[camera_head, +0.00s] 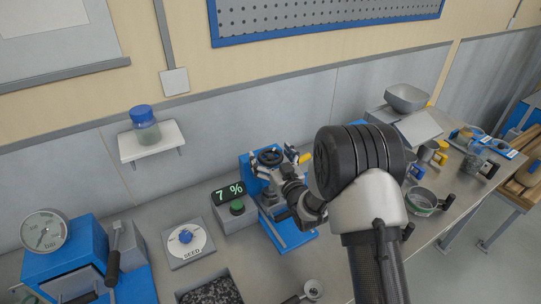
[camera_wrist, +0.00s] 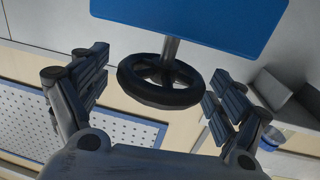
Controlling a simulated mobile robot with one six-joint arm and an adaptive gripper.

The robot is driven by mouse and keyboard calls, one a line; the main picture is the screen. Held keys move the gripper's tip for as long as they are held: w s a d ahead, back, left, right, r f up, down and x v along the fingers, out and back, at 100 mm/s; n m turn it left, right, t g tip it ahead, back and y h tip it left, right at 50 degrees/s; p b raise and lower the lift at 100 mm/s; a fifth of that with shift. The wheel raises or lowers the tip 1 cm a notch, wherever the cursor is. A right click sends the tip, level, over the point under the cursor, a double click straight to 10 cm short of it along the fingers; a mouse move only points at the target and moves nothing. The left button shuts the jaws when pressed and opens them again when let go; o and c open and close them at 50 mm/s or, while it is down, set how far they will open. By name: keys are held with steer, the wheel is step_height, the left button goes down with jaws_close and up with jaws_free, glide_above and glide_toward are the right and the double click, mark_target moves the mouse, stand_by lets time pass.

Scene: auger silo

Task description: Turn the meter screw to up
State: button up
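A black spoked handwheel (camera_head: 270,156) sits on a shaft at the top of a blue stand (camera_head: 291,237); no readable label marks it as the meter screw. In the wrist view the handwheel (camera_wrist: 160,82) lies between my fingers, with its shaft running to a blue panel (camera_wrist: 190,22). My gripper (camera_head: 282,163) is at the handwheel, its fingers (camera_wrist: 160,92) spread on either side. A gap shows between each finger and the rim, so it holds nothing. My arm hides part of the stand in the head view.
Left of the stand, a box with a green button (camera_head: 237,208) displays "7 %". A SEED dial with a blue knob (camera_head: 186,236), a round gauge (camera_head: 44,231) and a tray of dark grains (camera_head: 212,291) are further left. Cups and a bowl (camera_head: 421,200) stand right of my arm.

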steer(key=c, duration=1.1)
steer(key=shift+o, duration=0.2)
steer(key=m+t+h+b, duration=0.1)
steer(key=h+b, duration=0.1)
steer(key=shift+a+f+m+b, duration=0.1)
steer(key=shift+a+m+b, duration=0.05)
steer(key=shift+m+b, duration=0.15)
steer(key=m+h+b, duration=0.2)
steer(key=h, duration=0.1)
steer(key=shift+t+h, duration=0.3)
steer(key=shift+t, duration=0.1)
steer(key=shift+m+h+b, duration=0.9)
steer(key=shift+m+h, duration=1)
steer(key=shift+h, duration=1)
steer(key=shift+r+h, duration=0.2)
steer(key=shift+h, duration=0.1)
steer(key=o, duration=1.1)
